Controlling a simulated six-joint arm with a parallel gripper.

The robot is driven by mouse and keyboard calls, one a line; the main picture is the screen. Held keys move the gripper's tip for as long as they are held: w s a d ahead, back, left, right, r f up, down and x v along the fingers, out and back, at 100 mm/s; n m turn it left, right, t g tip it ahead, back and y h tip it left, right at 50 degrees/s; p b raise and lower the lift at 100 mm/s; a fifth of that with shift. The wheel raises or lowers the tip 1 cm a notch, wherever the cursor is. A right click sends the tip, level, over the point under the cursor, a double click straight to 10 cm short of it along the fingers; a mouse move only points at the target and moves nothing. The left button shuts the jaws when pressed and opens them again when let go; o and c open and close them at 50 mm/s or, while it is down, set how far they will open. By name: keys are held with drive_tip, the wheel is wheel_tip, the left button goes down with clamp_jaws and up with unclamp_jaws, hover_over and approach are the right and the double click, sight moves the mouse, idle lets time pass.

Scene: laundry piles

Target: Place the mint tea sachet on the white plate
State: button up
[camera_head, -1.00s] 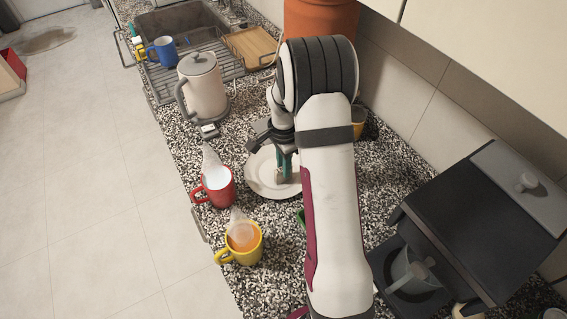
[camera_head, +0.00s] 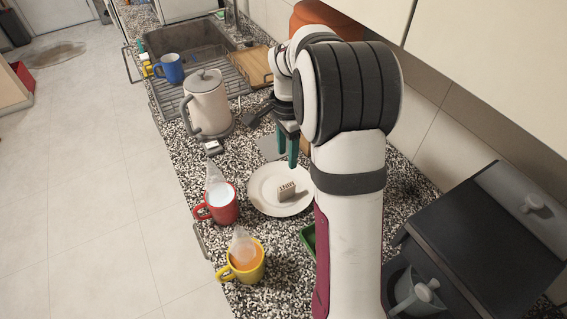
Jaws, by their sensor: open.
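The white plate (camera_head: 262,203) lies on the speckled counter. A small pale sachet (camera_head: 287,190) with dark lettering, which appears to read "MINT", rests on the plate, right of its middle. My gripper (camera_head: 287,158) is open and empty. Its green fingers point down above the plate's far edge, beyond the sachet and apart from it. My arm covers the counter to the right of the plate.
A red mug (camera_head: 222,205) and a yellow mug (camera_head: 246,262) stand left and in front of the plate. A kettle (camera_head: 206,101) stands behind, near the sink rack (camera_head: 228,75) and a blue mug (camera_head: 171,68). A dark machine (camera_head: 480,240) fills the right.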

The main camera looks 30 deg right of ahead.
drive_tip(key=s+a+r+n+y, duration=0.1)
drive_tip(key=s+a+r+n, duration=0.25)
drive_tip(key=s+a, duration=0.4)
drive_tip(key=s+a+r+n, duration=0.35)
drive_tip(key=s+a, duration=0.25)
drive_tip(key=s, duration=0.2)
drive_tip(key=s+a+f+n, duration=0.2)
drive_tip(key=s+a+n, duration=0.3)
drive_tip(key=s, duration=0.5)
drive_tip(key=shift+s+n+y, duration=0.3)
drive_tip(key=shift+s+y, duration=0.1)
drive_tip(key=o, duration=0.6)
drive_tip(key=shift+w, duration=0.1)
drive_tip(key=shift+o, duration=1.2)
drive_tip(key=w+d+m, duration=0.4)
drive_tip(key=d+m, duration=0.4)
drive_tip(key=m, duration=0.6)
drive_tip(key=shift+w+h, duration=0.4)
drive_tip(key=d+f+m+h, duration=0.1)
drive_tip(key=d+f+m, duration=0.1)
drive_tip(key=d+m, duration=1.15)
drive_tip(key=f+m, duration=0.1)
drive_tip(key=f, duration=0.2)
drive_tip(key=a+f+m, duration=0.1)
drive_tip(key=f, duration=0.2)
drive_tip(key=w+a+f+m, duration=0.1)
drive_tip(key=f, duration=0.2)
drive_tip(key=shift+f, duration=0.4)
